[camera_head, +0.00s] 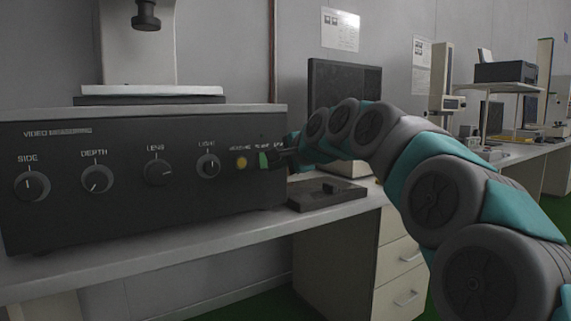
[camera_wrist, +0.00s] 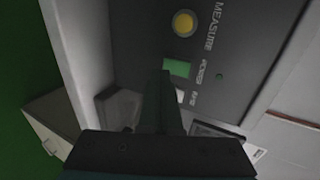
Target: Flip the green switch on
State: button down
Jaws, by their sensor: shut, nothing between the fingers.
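The green switch (camera_head: 264,160) sits at the right end of the black control box's front panel, right of a round yellow button (camera_head: 242,163). In the wrist view the green switch (camera_wrist: 177,68) shows just beyond my fingertips, below the yellow button (camera_wrist: 184,23). My gripper (camera_head: 277,157) is shut and empty, with its tips close beside the switch. It also shows in the wrist view (camera_wrist: 160,78), where the fingers partly cover the panel around the switch. I cannot tell whether the tips touch the switch, nor which way it is set.
The black box (camera_head: 120,215) has several round knobs and stands on a long white desk (camera_head: 150,258). A dark flat device (camera_head: 328,192) lies on the desk beneath my gripper. A monitor (camera_head: 345,85) stands behind my arm. Drawers (camera_head: 399,262) are below the desk.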

aim_at(264, 160)
jog(key=shift+r+x, duration=0.25)
jog(key=shift+x, duration=0.85)
jog(key=shift+a, duration=0.1)
jog(key=shift+w, duration=0.1)
jog(key=shift+a+f, duration=0.1)
jog(key=shift+w, duration=0.1)
